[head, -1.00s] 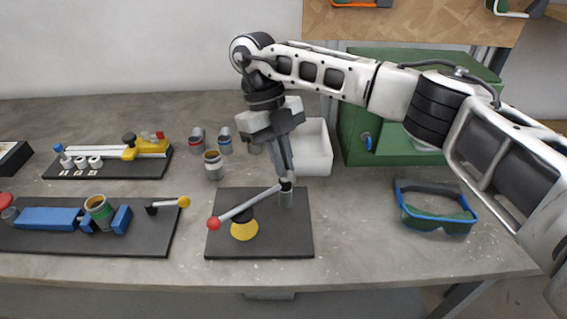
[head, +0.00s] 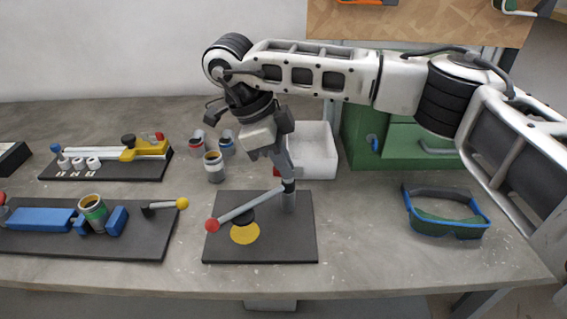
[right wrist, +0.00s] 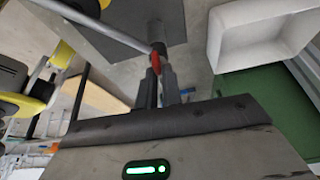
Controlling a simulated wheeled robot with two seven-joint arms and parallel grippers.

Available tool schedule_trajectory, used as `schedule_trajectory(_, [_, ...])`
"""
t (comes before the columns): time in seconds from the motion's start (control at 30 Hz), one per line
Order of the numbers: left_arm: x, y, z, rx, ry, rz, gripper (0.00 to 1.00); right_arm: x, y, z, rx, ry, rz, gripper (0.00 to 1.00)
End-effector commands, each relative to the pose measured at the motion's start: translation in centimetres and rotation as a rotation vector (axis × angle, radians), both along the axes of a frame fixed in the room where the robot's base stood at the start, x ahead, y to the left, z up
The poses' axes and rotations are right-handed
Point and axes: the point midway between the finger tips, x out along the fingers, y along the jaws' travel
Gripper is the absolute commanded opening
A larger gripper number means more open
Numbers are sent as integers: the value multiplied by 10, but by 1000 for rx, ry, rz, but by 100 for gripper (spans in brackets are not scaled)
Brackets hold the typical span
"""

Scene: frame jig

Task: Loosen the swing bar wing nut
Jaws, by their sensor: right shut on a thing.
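The swing bar (head: 247,206) is a grey rod with a red ball at its left end. It slants up to a grey post (head: 290,201) on a dark base plate (head: 285,247). My right gripper (head: 287,180) points down at the top of this post and is shut there. In the right wrist view, a red wing nut (right wrist: 158,49) sits at the tips of my right gripper (right wrist: 160,68), beside the bar's end. The fingers hide most of the nut in the head view. My left gripper is not in view.
A yellow disc (head: 246,234) lies on the plate under the bar. A white bin (head: 318,158) and several cans stand behind. Goggles (head: 446,215) lie to the right. Two other jig boards are at the left. A green cabinet (head: 409,156) stands at the back right.

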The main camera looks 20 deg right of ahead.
Motion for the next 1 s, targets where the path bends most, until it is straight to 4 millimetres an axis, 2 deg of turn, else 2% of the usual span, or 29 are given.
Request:
schedule_trajectory(0.3, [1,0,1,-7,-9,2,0,0,1,2,4,-7,94,0])
schedule_trajectory(0.77, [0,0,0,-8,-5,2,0,0,1,2,4,-6,106,0])
schedule_trajectory(0.8, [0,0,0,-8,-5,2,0,0,1,2,4,-6,106,13])
schedule_trajectory(0.87, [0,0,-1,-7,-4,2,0,0,1,2,3,-5,106,29])
schedule_trajectory(1.0, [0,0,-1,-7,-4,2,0,0,1,1,3,-4,105,29])
